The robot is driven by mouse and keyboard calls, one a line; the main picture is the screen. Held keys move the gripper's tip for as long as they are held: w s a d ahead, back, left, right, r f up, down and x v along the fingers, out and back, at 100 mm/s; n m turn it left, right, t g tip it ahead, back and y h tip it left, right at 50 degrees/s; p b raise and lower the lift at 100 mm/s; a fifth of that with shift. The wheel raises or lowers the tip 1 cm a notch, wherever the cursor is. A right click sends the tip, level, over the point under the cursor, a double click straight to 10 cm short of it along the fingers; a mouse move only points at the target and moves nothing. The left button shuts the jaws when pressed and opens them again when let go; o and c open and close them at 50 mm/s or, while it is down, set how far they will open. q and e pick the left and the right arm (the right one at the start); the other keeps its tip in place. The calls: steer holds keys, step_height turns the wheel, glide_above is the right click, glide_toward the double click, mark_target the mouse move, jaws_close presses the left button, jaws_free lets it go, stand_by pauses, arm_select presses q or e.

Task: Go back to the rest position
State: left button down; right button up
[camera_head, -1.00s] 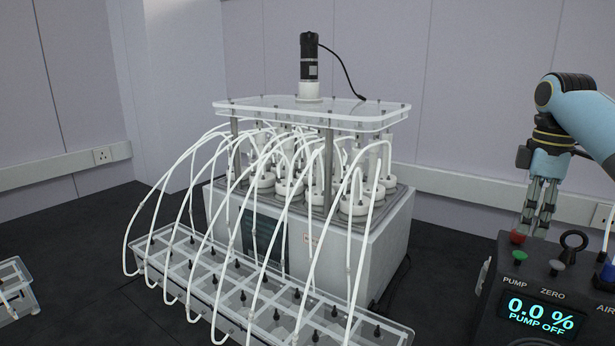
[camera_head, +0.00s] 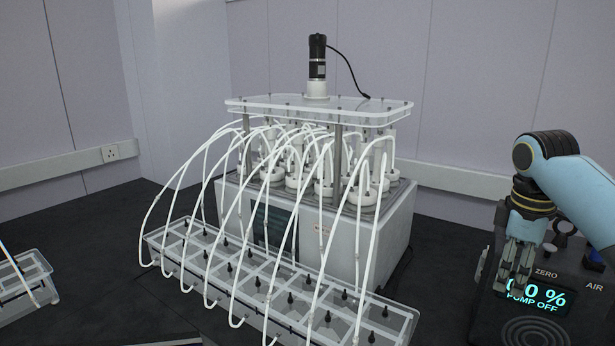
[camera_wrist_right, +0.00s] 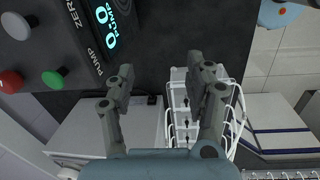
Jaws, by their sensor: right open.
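My right gripper (camera_head: 514,282) hangs fingers-down in front of the pump box at the right of the head view. It covers part of the box's top and the left end of its display. In the right wrist view, its two fingers (camera_wrist_right: 158,74) stand apart with nothing between them, so it is open and empty. The dark pump box (camera_head: 591,270) has a lit display reading "PUMP OFF". In the right wrist view, the box (camera_wrist_right: 85,20) shows a red knob (camera_wrist_right: 10,82), a green knob (camera_wrist_right: 52,79) and a white knob. My left gripper is out of view.
The reactor unit (camera_head: 385,230) stands mid-table with a clear top plate (camera_head: 290,105) and a black motor (camera_head: 317,60). White tubes arch down to a long clear tray (camera_head: 160,238) in front. Another clear tray (camera_head: 38,268) sits at far left. Dark table is bare between them.

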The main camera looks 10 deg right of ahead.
steer(key=s+a+f+m+t, duration=0.1)
steer(key=s+a+f, duration=0.25)
steer(key=s, duration=0.25)
steer(key=s+a+f+m, duration=0.2)
steer(key=s+a+f, duration=0.1)
steer(key=s+a, duration=0.25)
steer(key=s+a+r+m+t, duration=0.1)
steer(key=s+a+r+m, duration=0.15)
steer(key=s, duration=0.55)
steer(key=s+a+r+m+t, duration=0.1)
steer(key=s+a+m, duration=0.2)
steer(key=s, duration=0.5)
steer(key=s+d+f+g+b, duration=0.2)
steer(key=f+b, duration=1.2)
steer(key=f, duration=2.7)
arm_select(q)
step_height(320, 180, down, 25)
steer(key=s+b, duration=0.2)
steer(key=b, duration=0.8)
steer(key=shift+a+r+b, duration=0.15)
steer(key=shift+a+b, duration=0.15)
arm_select(e)
steer(key=s+d+f, duration=0.1)
steer(key=s+f, duration=0.8)
steer(key=f, duration=0.4)
steer(key=s+d+f, duration=0.1)
steer(key=s+f, duration=0.7)
steer(key=f, duration=0.5)
steer(key=shift+s+g, duration=0.4)
steer(key=shift+f, duration=0.1)
